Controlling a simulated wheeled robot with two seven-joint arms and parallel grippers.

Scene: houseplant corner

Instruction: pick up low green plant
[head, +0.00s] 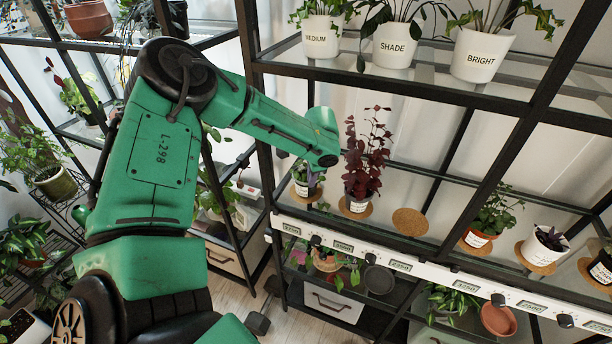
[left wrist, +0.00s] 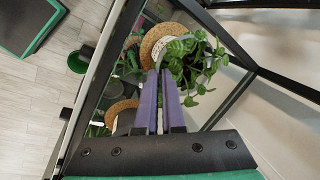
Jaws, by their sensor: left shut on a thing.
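The low green plant (head: 300,172), in a small white labelled pot, is at the left end of the middle shelf in the head view. In the left wrist view its leaves (left wrist: 198,72) spread right of the fingertips. The fingers hide part of the pot. A cork coaster (left wrist: 152,42) shows beside the pot; whether the pot touches it I cannot tell. My right gripper is not in view.
A dark red plant (head: 366,160) stands on a coaster just right of my left gripper. An empty cork coaster (head: 410,222) lies further right. Black shelf frame bars and the upper shelf with white pots (head: 482,55) enclose the space. More potted plants stand at the right.

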